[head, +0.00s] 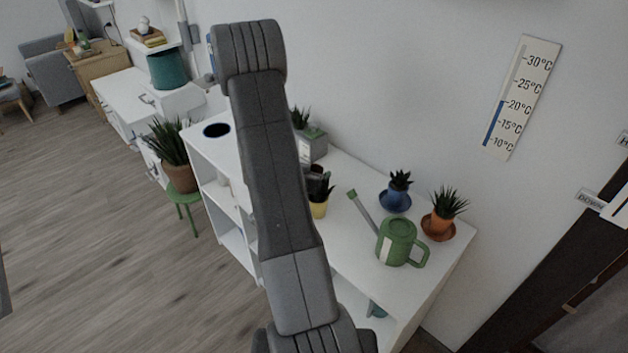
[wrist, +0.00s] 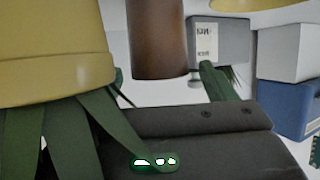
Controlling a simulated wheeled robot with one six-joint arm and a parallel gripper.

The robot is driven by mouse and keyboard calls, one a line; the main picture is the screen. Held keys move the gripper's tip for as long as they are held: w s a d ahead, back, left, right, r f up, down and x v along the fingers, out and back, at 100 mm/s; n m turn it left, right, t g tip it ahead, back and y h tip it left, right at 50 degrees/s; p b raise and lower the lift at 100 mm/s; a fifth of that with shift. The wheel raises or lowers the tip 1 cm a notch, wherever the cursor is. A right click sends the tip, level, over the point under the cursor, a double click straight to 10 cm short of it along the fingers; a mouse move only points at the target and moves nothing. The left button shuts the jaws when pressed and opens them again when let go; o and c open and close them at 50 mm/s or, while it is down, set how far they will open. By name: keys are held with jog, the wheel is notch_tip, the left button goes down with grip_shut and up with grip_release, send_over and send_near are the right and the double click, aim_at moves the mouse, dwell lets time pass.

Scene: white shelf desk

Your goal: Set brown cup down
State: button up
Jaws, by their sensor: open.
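The brown cup (wrist: 157,42) shows as a plain brown cylinder at the top middle of the wrist view, which looks upside down. It appears to stand on the white desk top, though its base is cut off by the frame. My gripper (head: 320,184) is open, low over the desk beside the yellow pot. Its dark body (wrist: 200,138) fills the lower part of the wrist view, close to the cup. Whether the cup is touching a finger cannot be told. In the head view the cup is mostly hidden by my gripper and arm.
A yellow pot (wrist: 50,50) with long green leaves is very close to my gripper. A grey box (wrist: 220,42) stands behind the cup. A green watering can (head: 397,242), a blue pot (head: 395,199) and an orange pot (head: 437,225) stand to the right on the desk (head: 345,245).

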jog(key=shift+x, duration=1.1)
jog(key=c, duration=1.3)
